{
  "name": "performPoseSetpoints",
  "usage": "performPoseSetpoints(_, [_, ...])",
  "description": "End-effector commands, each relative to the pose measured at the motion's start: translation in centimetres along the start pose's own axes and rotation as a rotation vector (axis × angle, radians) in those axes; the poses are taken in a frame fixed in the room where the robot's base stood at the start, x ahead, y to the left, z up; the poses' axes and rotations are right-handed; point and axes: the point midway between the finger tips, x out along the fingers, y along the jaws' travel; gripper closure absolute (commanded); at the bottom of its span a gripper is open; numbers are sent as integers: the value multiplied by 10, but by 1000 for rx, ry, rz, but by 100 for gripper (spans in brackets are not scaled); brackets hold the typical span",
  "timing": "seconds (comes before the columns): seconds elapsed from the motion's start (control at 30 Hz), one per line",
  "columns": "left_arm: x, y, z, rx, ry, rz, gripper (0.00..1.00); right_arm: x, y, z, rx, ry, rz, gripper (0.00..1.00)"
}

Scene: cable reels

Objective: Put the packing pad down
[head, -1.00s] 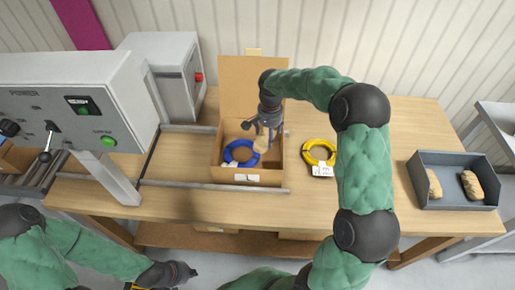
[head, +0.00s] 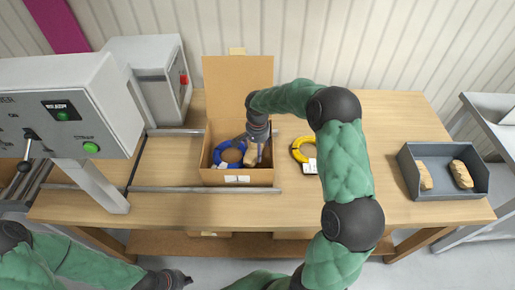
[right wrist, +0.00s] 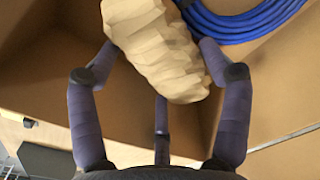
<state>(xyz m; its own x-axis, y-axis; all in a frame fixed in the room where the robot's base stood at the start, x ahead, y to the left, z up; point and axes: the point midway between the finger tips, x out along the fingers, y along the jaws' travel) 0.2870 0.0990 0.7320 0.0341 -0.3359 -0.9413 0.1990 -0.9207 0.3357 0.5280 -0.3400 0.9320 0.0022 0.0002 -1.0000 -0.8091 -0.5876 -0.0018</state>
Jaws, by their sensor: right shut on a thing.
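The packing pad (right wrist: 160,50) is a crumpled tan paper bundle. My right gripper (right wrist: 152,62) is shut on it. In the head view my right gripper (head: 258,150) is down inside the open cardboard box (head: 238,177), and the pad (head: 250,158) shows beside the blue cable reel (head: 230,152). The blue coil (right wrist: 240,22) shows close beside the pad in the right wrist view. I cannot tell whether the pad touches the box floor. My left gripper (head: 178,279) is low at the bottom left of the head view, off the table; its finger opening is unclear.
A yellow cable reel (head: 298,148) with a white tag lies right of the box. A grey tray (head: 445,195) with two more pads stands at the table's right. Metal rails flank the box's left side. A control panel (head: 70,105) stands at the left.

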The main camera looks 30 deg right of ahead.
Motion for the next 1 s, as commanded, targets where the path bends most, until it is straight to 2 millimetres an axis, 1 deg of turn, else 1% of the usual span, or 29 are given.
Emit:
performPoseSetpoints(0.17, [4, -1, 0, 0, 0, 0, 100, 6, 0, 0, 0, -1, 1, 44])
performPoseSetpoints(0.2, [4, -1, 0, 0, 0, 0, 100, 6, 0, 0, 0, -1, 1, 13])
performPoseSetpoints(0.23, [3, -1, 0, 0, 0, 0, 100, 6, 0, 0, 0, -1, 1, 12])
performPoseSetpoints(0.57, [3, -1, 0, 0, 0, 0, 100, 4, 0, 0, 0, -1, 1, 12])
performPoseSetpoints(0.67, [-1, 0, 0, 0, 0, 0, 100, 0, 0, 0, 0, 0, 0, 12])
performPoseSetpoints(0.77, [-3, 1, 0, 0, 0, 0, 100, -12, 0, -1, 0, 2, -1, 12])
performPoseSetpoints(0.87, [-6, 2, 0, 0, 0, 0, 100, -30, -1, -1, 0, 3, -2, 12])
performPoseSetpoints(1.0, [-11, 4, 0, 0, 0, 0, 100, -60, -1, 0, 1, 2, -2, 12])
